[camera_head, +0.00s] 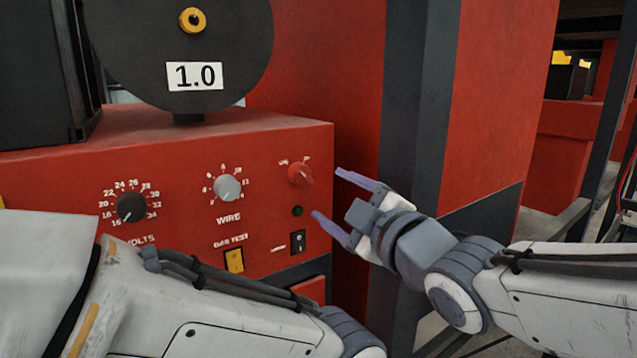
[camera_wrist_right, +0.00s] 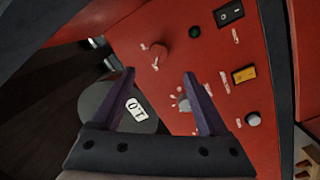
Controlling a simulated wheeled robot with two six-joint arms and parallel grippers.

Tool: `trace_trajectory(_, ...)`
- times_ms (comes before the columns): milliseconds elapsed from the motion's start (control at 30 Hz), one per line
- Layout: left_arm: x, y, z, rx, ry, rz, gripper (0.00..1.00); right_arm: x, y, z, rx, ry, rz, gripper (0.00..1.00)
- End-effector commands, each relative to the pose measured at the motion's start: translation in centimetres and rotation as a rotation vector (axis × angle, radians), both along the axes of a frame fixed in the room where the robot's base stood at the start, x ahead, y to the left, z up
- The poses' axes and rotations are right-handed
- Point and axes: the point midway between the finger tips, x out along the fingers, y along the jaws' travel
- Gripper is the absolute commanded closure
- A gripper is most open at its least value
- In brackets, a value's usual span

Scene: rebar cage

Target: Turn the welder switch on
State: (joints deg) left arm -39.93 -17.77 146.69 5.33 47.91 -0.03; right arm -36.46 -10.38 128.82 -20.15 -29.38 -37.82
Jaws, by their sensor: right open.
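The red welder (camera_head: 150,265) fills the left and middle of the head view. Its front has a red rotary knob (camera_head: 300,173) at upper right, a dark round indicator (camera_head: 297,211) below it, and a small black rocker switch (camera_head: 298,242) lower still. The knob (camera_wrist_right: 160,55) and rocker (camera_wrist_right: 229,13) also show in the right wrist view. My right gripper (camera_head: 328,193) is open and empty, just right of the panel, with its purple fingers toward the knob and indicator. In the wrist view the fingers (camera_wrist_right: 159,74) stand either side of the knob's line, apparently short of it. My left gripper is not visible.
A black volts knob (camera_head: 131,207), a grey wire knob (camera_head: 227,187) and a yellow gas test switch (camera_head: 234,260) share the panel. A black spool (camera_head: 180,45) marked 1.0 stands on top. My left arm crosses the lower left. A dark post (camera_head: 420,100) stands behind my right gripper.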

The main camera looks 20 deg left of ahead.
Motion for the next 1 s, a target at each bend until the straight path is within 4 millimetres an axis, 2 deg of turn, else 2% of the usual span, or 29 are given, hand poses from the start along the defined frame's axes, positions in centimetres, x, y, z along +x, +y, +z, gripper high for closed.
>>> trace_trajectory(167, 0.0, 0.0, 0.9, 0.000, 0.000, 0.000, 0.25, 1.3, 1.4, 0.5, 0.000, -0.014, 0.004, 0.22)
trace_trajectory(600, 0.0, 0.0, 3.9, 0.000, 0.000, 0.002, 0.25, 6.3, 6.6, 0.5, 0.000, -0.013, 0.002, 0.22)
trace_trajectory(1000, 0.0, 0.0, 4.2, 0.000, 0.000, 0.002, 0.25, 7.1, 7.4, 0.3, 0.002, -0.014, 0.002, 0.22)
